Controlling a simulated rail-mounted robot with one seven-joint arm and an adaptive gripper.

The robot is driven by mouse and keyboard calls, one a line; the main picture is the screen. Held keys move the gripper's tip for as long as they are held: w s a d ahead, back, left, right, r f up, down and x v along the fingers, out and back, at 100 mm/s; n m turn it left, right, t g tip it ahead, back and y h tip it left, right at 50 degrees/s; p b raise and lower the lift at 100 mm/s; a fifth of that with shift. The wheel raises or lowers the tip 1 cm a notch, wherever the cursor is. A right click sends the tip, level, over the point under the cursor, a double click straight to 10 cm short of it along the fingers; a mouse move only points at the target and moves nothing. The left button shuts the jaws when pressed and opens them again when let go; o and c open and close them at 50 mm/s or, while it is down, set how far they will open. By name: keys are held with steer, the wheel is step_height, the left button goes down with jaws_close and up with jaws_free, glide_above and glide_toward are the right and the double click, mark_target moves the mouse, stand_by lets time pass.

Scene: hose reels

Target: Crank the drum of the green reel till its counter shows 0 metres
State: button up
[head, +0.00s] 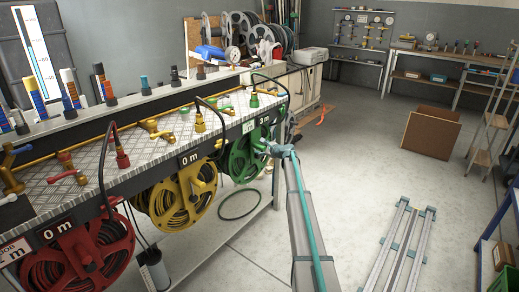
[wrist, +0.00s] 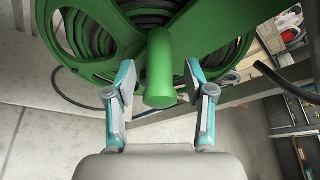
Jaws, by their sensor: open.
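The green reel (head: 243,158) hangs under the right end of the bench, with dark hose wound on its drum. Its counter (head: 265,120) appears to read 3 m. My gripper (head: 268,148) is at the reel's right side in the head view, where its fingertips are hard to make out. In the wrist view, my gripper (wrist: 160,82) is open, with one finger on each side of the green crank handle (wrist: 160,72). Gaps show between the handle and both fingers. The green drum (wrist: 95,35) fills the top of that view.
The yellow reel (head: 182,195) and red reel (head: 80,255) hang to the left, both reading 0 m. A black hose (wrist: 285,80) crosses the right of the wrist view. A hose loop (head: 239,204) lies below the green reel. The floor to the right is largely open.

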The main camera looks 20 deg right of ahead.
steer(key=shift+x, duration=1.05)
jaws_close()
